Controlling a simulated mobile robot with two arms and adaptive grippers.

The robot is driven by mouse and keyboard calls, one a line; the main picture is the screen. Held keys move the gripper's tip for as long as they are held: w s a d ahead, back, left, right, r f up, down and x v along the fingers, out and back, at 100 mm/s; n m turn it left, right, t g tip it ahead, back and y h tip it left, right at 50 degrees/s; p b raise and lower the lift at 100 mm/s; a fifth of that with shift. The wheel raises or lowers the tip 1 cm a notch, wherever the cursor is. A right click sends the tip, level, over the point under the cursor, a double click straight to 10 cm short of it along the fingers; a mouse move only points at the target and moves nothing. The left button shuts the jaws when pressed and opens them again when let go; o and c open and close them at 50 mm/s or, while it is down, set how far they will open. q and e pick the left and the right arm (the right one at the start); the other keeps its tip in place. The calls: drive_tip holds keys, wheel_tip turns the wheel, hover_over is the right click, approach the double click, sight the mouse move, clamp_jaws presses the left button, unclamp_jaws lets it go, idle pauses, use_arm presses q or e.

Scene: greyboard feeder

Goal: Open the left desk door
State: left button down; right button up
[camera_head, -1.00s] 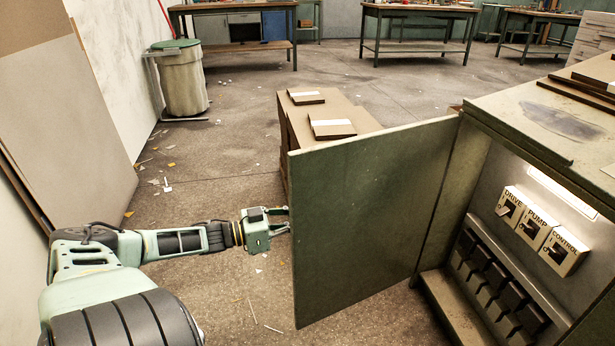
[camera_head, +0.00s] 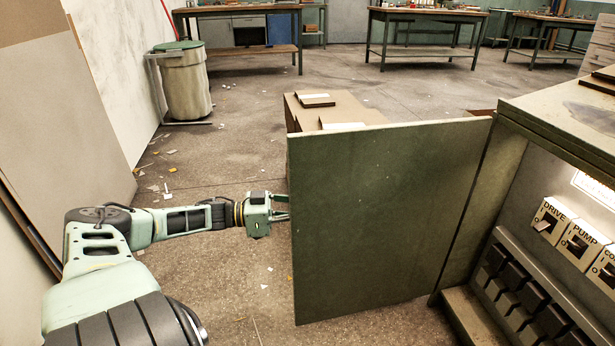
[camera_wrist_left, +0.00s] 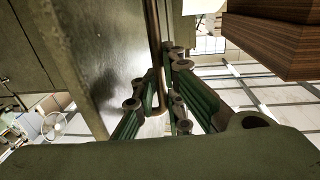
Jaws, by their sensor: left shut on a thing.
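The left desk door (camera_head: 385,220) is a flat green panel. It stands swung well out from the green desk (camera_head: 565,125), and the lit inside of the desk shows at the right. My left gripper (camera_head: 284,206) is at the door's free left edge, its fingertips partly hidden behind the panel. In the left wrist view my left gripper (camera_wrist_left: 165,95) has its fingers close together around a bar-like part at the door (camera_wrist_left: 100,60); the exact grip point is hard to see. My right gripper is not in view.
Inside the desk are switches marked DRIVE (camera_head: 546,220) and PUMP (camera_head: 578,246) above a row of dark blocks. Cardboard boxes (camera_head: 300,116) stand behind the door. A bin (camera_head: 185,85) and a leaning board (camera_head: 60,110) are at the left.

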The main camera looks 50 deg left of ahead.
use_arm(q)
drive_tip(key=shift+f, duration=0.15)
drive_tip(key=c, duration=2.1)
unclamp_jaws()
drive_tip(key=shift+s, duration=0.1)
drive_tip(key=v, duration=1.2)
